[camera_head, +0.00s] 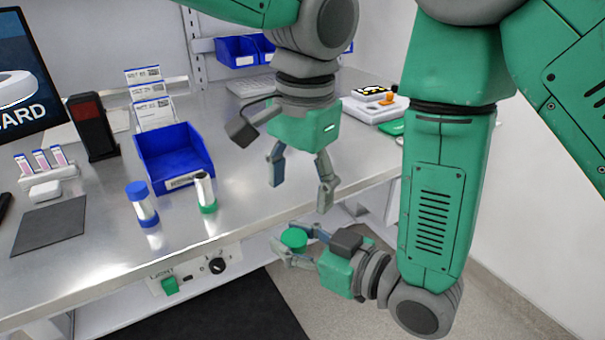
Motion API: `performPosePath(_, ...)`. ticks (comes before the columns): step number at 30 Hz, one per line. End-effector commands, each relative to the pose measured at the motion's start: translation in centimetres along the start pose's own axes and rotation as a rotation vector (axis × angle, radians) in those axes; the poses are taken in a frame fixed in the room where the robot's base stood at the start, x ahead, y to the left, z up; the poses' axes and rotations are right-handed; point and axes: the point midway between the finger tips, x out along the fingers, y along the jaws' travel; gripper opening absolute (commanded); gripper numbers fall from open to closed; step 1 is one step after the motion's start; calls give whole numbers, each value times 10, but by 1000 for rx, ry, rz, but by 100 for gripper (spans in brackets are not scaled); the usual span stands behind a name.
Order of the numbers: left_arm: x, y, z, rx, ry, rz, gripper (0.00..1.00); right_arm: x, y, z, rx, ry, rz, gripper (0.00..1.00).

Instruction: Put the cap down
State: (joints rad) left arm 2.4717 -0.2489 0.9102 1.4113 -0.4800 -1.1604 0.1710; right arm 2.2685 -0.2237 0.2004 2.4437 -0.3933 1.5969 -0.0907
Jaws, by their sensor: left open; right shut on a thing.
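A green cap (293,239) is between the fingers of my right gripper (285,241), which is shut on it. In the picture the cap appears just beyond the front edge of the metal bench (250,215). My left gripper (300,190) is open and empty, pointing down above the cap and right gripper. A tube with a dark top and green base (205,194) stands upright on the bench with no cap visible on it. A blue-capped tube (144,208) stands to its left.
A blue bin (172,160) stands behind the tubes, with label cards (150,98) behind it. A dark mat (48,230), a small tube rack (48,172) and a monitor (25,75) are at left. The bench front right of the tubes is clear.

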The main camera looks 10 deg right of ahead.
Motion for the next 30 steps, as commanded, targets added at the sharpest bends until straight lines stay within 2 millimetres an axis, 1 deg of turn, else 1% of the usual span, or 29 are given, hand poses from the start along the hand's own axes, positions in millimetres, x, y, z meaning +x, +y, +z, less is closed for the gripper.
performPosePath(1, 10, 1, 0, 1, -3, 3, 61, 0, 0, 0, 0, 0, 0, 3)
performPosePath(9, 63, 2, 0, 1, -4, 3, 61, -1, 1, 0, 1, 1, 0, 3)
performPosePath(12, 79, 2, 0, 0, -3, 2, 61, -1, 1, 0, 1, 2, 0, 3)
performPosePath(15, 90, 2, -1, 0, -1, 1, 61, -1, 1, 0, 1, 2, 0, 3)
performPosePath(18, 98, 2, -1, -1, 0, 2, 61, -1, 1, 0, 1, 2, 0, 3)
performPosePath(21, 102, 1, -1, -1, 1, 1, 61, -1, 1, 0, 0, 2, 0, 3)
performPosePath(29, 103, 1, 0, -1, 1, 1, 61, -1, 0, 0, 0, 1, 0, 3)
performPosePath(30, 103, 1, -1, -1, 1, 1, 50, -1, 0, 0, 0, 1, 0, 3)
